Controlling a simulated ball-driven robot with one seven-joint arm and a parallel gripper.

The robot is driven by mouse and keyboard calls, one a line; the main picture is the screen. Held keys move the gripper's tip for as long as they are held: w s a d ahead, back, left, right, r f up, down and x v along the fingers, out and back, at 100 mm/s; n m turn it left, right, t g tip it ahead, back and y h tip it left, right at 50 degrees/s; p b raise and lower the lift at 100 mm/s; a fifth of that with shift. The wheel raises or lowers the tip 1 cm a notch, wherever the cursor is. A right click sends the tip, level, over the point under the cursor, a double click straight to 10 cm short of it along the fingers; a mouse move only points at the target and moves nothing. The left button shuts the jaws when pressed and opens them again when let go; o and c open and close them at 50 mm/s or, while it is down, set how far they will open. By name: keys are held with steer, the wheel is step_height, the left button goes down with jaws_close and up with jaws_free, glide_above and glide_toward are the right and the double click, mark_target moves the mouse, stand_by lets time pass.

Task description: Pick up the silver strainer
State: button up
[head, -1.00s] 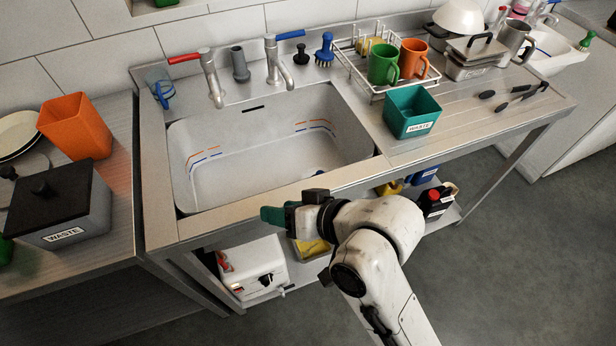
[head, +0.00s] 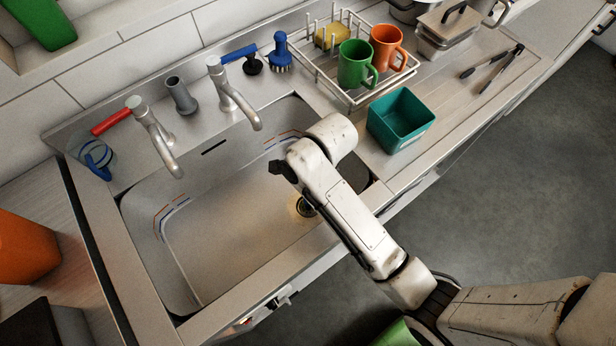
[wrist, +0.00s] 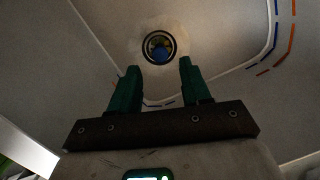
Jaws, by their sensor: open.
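A round metal-rimmed fitting (head: 306,207) sits at the drain in the sink floor, partly hidden by my arm in the head view. In the wrist view this drain fitting (wrist: 146,46) is a dark ring with a pale rim and something blue and greenish inside. I take it for the silver strainer, but its details are too small to be sure. My gripper (wrist: 158,70) is open and empty, its two green fingers apart and pointing toward the drain, short of it in the picture. The fingers are hidden behind my arm in the head view.
The sink (head: 215,255) has steep walls around the drain. Two taps (head: 155,135) (head: 235,95) reach over its back edge. A teal bin (head: 400,122) and a rack (head: 352,98) with green and orange mugs stand to the right. The sink floor left of my arm is clear.

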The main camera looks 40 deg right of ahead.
steer(key=shift+m+g, duration=0.3)
steer(key=shift+m, duration=0.2)
steer(key=f, duration=0.2)
steer(key=d+f, duration=0.1)
steer(key=f, duration=0.2)
steer(key=shift+s+d+f, duration=0.1)
steer(key=shift+s+f, duration=0.05)
steer(key=shift+w+a+f, duration=0.1)
steer(key=shift+a+f, duration=0.1)
steer(key=shift+f, duration=0.85)
steer(key=shift+w+a+f, duration=0.1)
steer(key=shift+a+f, duration=0.1)
steer(key=shift+f, duration=0.8)
steer(key=shift+w+a+f, duration=0.1)
steer(key=shift+a+f, duration=0.1)
steer(key=shift+f, duration=0.85)
steer(key=shift+c, duration=0.2)
jaws_close()
